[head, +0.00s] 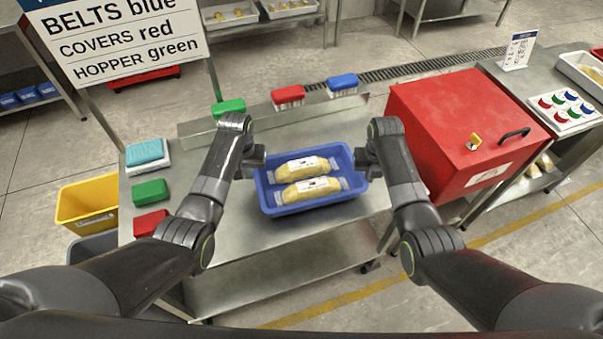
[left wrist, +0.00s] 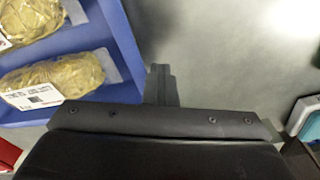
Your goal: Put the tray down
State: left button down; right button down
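A blue tray (head: 310,207) holds two yellow packs with white labels, (head: 301,168) and (head: 308,190), lying side by side. The tray is level over the steel table; I cannot tell whether there is a gap beneath it. My left gripper (head: 258,160) is at the tray's left rim and my right gripper (head: 363,161) is at its right rim. Both look shut on the rim, though their fingertips are small in the head view. In the left wrist view the narrow closed fingers (left wrist: 161,86) meet the edge of the tray (left wrist: 118,38).
The steel table (head: 260,236) is bare in front of the tray. Green (head: 150,192) and red (head: 151,222) blocks and a teal sponge-like block (head: 145,152) are at its left. Brushes (head: 288,95) stand behind. A red cover box (head: 465,130) stands close on the right.

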pick_arm(q)
jog(key=c, duration=2.2)
grip_release()
jog(key=shift+a+r, duration=0.15)
jog(key=shift+a, duration=0.1)
pick_arm(e)
jog(key=shift+d+r, duration=0.15)
jog(key=shift+d, duration=0.1)
pick_arm(q)
jog(key=c, duration=1.7)
grip_release()
jog(key=shift+a, duration=0.6)
jog(key=shift+c, duration=0.2)
pick_arm(e)
jog(key=shift+d, duration=0.6)
jog(key=c, duration=1.7)
grip_release()
jog(key=shift+c, duration=0.2)
jog(key=shift+d, duration=0.1)
pick_arm(q)
notch_tip(320, 180, up, 12)
jog(key=shift+s, duration=0.45)
pick_arm(e)
notch_tip(320, 180, up, 12)
jog(key=shift+s, duration=0.45)
